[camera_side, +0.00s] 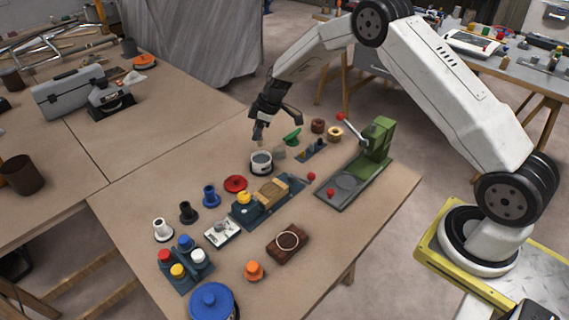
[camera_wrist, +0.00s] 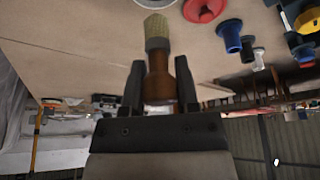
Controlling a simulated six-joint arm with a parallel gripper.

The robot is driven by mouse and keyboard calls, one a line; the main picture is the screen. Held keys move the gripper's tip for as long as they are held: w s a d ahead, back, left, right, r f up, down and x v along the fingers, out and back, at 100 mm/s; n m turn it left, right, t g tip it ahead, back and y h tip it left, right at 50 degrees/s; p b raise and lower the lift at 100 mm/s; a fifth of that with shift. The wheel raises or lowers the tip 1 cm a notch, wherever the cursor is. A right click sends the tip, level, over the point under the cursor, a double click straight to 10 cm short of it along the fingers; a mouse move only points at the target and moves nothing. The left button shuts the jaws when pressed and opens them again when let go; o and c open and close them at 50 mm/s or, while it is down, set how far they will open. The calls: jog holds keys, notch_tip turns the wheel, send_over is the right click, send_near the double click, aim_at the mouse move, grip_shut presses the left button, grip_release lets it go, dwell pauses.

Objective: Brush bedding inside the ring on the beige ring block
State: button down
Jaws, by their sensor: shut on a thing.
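My gripper (camera_side: 262,118) is shut on a brush with a brown wooden handle and tan bristles. In the wrist view, the brush (camera_wrist: 158,60) sits between the fingers (camera_wrist: 158,88), bristles pointing away. In the side view, the brush (camera_side: 258,132) hangs bristles down just above a white pot (camera_side: 261,169) with grey contents. The pot's rim also shows at the top edge of the wrist view (camera_wrist: 155,3).
A red flanged piece (camera_side: 235,184) and a vise-like fixture with a wooden block (camera_side: 272,192) lie between the pot and the ring block. A green press (camera_side: 375,145) stands at right. Several coloured pieces and a blue-lidded tin (camera_side: 212,300) fill the front left.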

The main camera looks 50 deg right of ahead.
aim_at(259, 145)
jog(key=shift+f, duration=2.6)
jog(key=shift+f, duration=0.65)
dwell(0.8)
jog(key=shift+r, duration=0.15)
jog(key=shift+r, duration=3.45)
jog(key=shift+s+r, duration=0.25)
jog(key=shift+r, duration=0.1)
jog(key=s+a+r+m+h, duration=0.1)
jog(key=s+r+m, duration=0.3)
jog(key=s, duration=0.4)
jog(key=s+a+r+m+t+h, duration=0.1)
jog(key=s+a+r+m+h, duration=0.1)
jog(key=s+r+m, duration=0.3)
notch_tip(259, 145, up, 2)
jog(key=s, duration=0.2)
jog(key=shift+s+a, duration=0.25)
jog(key=shift+s, duration=0.1)
